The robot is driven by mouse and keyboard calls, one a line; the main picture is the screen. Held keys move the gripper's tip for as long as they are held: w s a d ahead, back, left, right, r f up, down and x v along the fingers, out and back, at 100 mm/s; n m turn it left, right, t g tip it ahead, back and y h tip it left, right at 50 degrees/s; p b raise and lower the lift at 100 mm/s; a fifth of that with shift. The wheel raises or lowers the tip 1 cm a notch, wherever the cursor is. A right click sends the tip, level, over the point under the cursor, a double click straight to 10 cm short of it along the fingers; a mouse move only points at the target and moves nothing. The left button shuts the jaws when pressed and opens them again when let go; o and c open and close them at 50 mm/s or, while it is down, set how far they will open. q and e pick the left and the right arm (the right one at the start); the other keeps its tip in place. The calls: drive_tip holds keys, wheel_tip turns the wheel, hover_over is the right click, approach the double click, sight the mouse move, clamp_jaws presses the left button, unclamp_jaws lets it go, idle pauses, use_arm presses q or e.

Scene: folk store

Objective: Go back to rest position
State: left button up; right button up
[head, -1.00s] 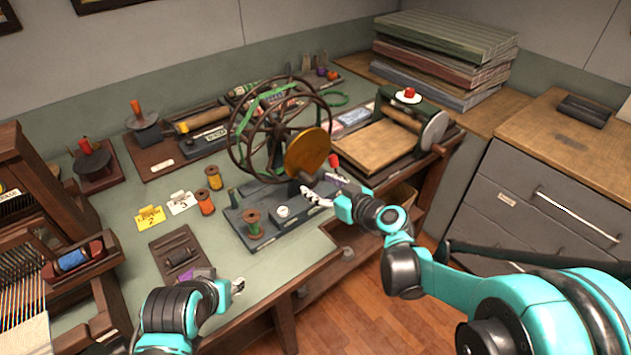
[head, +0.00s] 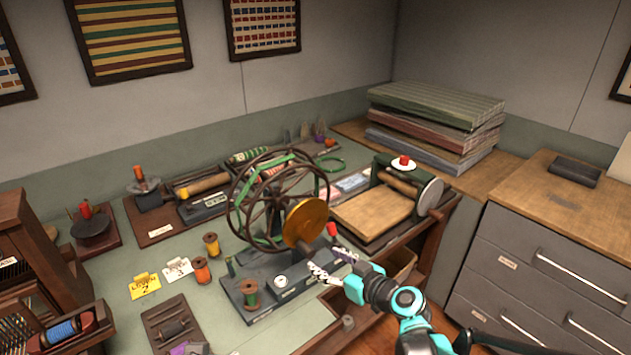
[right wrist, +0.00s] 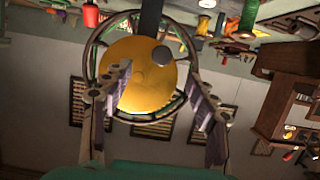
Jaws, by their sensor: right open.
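My right gripper (head: 332,264) is open and empty at the right front of the winding wheel (head: 240,200). The wheel has dark spokes, a green band and a golden disc (head: 305,222) with a crank knob. In the right wrist view, the open fingers (right wrist: 158,100) stand either side of the golden disc (right wrist: 135,75), which lies beyond them. My left gripper is out of view.
A wooden press (head: 372,215) stands behind right. Grey drawers (head: 540,270) are at the right. Wooden floor shows below the table's edge.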

drive_tip(key=s+d+f+m+g+h, duration=0.2)
drive_tip(key=s+d, duration=0.4)
drive_tip(key=s, duration=0.4)
drive_tip(key=s+d+f+m+g+h, duration=0.1)
drive_tip(key=s+d+m+h, duration=0.4)
drive_tip(key=s, duration=0.6)
drive_tip(key=shift+s+d+f+g+h, duration=0.3)
drive_tip(key=shift+d+f+g+h, duration=0.15)
drive_tip(key=shift+g+h, duration=0.4)
